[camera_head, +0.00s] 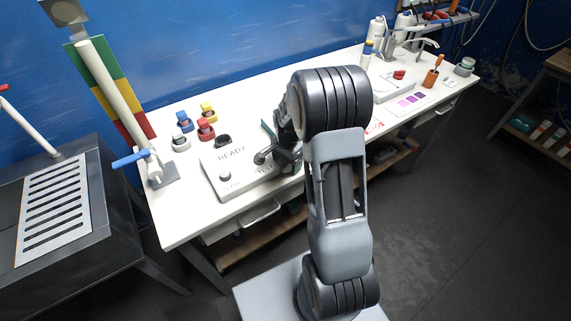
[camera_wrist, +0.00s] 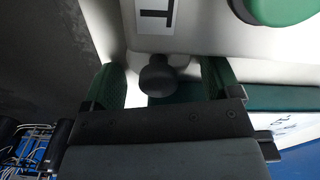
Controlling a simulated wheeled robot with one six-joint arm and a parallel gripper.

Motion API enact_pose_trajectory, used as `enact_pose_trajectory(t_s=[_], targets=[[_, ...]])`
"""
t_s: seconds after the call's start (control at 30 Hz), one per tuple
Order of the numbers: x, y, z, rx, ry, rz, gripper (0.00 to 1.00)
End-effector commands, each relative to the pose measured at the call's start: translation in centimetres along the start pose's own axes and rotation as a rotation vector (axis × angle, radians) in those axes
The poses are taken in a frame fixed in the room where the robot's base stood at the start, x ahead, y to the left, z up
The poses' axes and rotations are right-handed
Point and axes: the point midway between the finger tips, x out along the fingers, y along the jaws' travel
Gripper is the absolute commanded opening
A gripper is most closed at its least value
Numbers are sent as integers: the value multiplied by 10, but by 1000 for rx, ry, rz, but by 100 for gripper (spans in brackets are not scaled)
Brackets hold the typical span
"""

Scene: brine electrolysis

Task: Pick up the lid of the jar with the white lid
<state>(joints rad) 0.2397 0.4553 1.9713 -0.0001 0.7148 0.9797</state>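The jar with the white lid (camera_head: 181,141) stands on the left part of the white table, in front of the blue-lidded jar (camera_head: 184,121) and left of the red-lidded jar (camera_head: 205,130). Its lid appears to be on. My gripper (camera_wrist: 160,84) is away to the right of the jars, over the white READY device, and is partly hidden behind my arm in the head view. In the wrist view its two green-padded fingers are apart. A dark round knob (camera_wrist: 158,74) shows between them, with gaps at both sides. The white-lidded jar is not in the wrist view.
The white READY device (camera_head: 213,165) lies between the jars and my arm. A yellow-lidded jar (camera_head: 208,112) stands behind the red one. A colored post with a blue handle (camera_head: 130,159) rises at the table's left end. The table's front left corner is clear.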

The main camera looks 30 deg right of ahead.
Motion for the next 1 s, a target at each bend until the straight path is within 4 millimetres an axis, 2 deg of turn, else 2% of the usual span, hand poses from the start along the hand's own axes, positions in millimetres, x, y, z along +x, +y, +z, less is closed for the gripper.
enact_pose_trajectory(t_s=[0.03,0.47,0.67,0.77,0.93,1.0], targets=[[0,0,0,0,0,0,78],[0,0,0,0,0,0,38],[-1,0,0,0,0,0,38],[-8,0,0,0,1,-1,38],[-38,0,0,0,1,-1,38],[-51,3,-8,-2,1,-2,38]])
